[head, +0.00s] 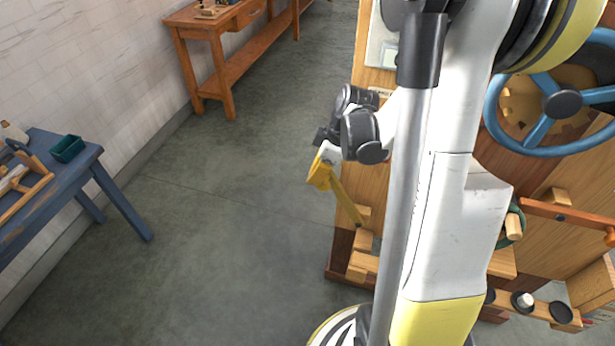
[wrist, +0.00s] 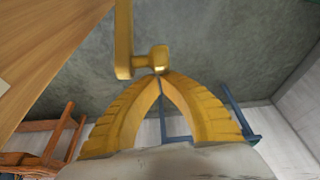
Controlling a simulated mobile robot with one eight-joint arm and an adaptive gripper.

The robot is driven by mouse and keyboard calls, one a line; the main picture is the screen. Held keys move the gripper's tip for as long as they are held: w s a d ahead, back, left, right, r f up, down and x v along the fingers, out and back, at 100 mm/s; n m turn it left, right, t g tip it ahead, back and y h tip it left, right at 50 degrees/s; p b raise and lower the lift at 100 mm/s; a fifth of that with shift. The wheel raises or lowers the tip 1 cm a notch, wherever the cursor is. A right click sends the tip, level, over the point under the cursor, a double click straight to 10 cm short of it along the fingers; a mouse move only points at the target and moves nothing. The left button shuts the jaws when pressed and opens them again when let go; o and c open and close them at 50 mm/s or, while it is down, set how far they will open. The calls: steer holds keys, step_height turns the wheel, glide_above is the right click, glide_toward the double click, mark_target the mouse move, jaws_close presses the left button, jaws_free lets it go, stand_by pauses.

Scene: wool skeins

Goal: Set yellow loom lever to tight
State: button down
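The yellow loom lever (head: 345,200) shows in the head view on the near side of the wooden loom. It slants from its lower end by the wooden blocks up and left to my gripper (head: 317,178). In the wrist view the lever (wrist: 123,40) is a yellow bar with a knob at its near end. My gripper (wrist: 160,76) has yellow ribbed fingers whose tips come together right at the knob. The knob seems to lie just beyond the tips; I cannot tell if they touch it. No mark for tight is readable.
The wooden loom (head: 345,240) stands at the right, with a blue handwheel (head: 545,135) and a red-orange bar (head: 565,215). A blue table (head: 50,180) stands at the left and an orange-brown workbench (head: 225,60) at the back. The grey floor between them is clear.

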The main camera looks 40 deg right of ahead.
steer(key=shift+s+d+r, duration=0.15)
